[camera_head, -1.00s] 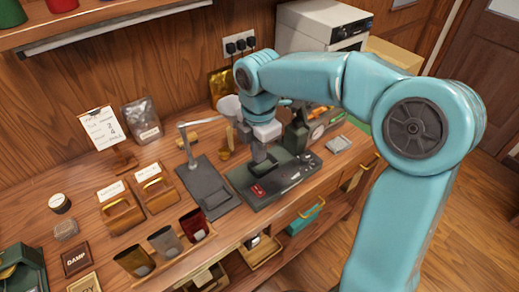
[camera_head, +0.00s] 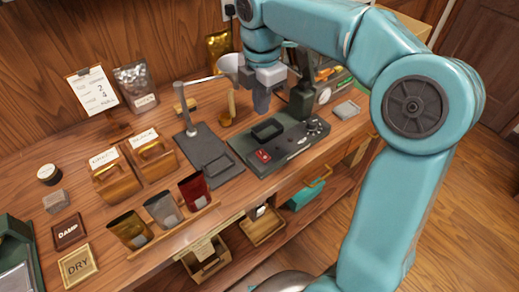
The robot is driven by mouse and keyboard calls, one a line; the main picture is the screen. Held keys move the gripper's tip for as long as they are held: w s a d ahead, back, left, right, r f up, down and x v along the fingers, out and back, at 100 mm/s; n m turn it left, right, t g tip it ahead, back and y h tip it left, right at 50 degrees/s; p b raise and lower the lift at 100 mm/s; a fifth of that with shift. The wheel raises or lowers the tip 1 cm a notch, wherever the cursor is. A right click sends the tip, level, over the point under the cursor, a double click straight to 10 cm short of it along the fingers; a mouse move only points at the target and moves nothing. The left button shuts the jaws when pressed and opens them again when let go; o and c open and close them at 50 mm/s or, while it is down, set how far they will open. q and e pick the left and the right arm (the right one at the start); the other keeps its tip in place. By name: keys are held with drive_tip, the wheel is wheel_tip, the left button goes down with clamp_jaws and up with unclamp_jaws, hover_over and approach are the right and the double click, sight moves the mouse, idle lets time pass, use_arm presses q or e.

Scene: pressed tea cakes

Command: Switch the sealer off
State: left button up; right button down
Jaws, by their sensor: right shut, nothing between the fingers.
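The sealer (camera_head: 290,150) is a flat dark green device on the bench, right of centre, with a dark recessed pad on top. A red rocker switch (camera_head: 263,155) sits at its front left corner and is in plain sight. Which way the rocker is tipped is too small to tell. Small dark knobs (camera_head: 314,126) are at its right end. My right gripper (camera_head: 262,108) is shut and empty, pointing down above the back left part of the sealer, apart from the switch. My left gripper is not in view.
A grey stand with a post and arm (camera_head: 207,152) is left of the sealer. A tray with several coloured pouches (camera_head: 163,209) lies at the front. Wooden boxes (camera_head: 117,183) stand behind it.

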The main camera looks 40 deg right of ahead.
sight(262, 153)
drive_tip(key=shift+w+a, duration=0.1)
wheel_tip(262, 153, down, 14)
drive_tip(key=shift+r+b, duration=0.1)
drive_tip(key=shift+b, duration=0.4)
drive_tip(key=shift+f, duration=0.25)
drive_tip(key=shift+s, duration=0.2)
idle(0.3)
drive_tip(key=shift+s+r, duration=0.25)
drive_tip(key=shift+s, duration=0.4)
drive_tip(key=shift+w, duration=0.1)
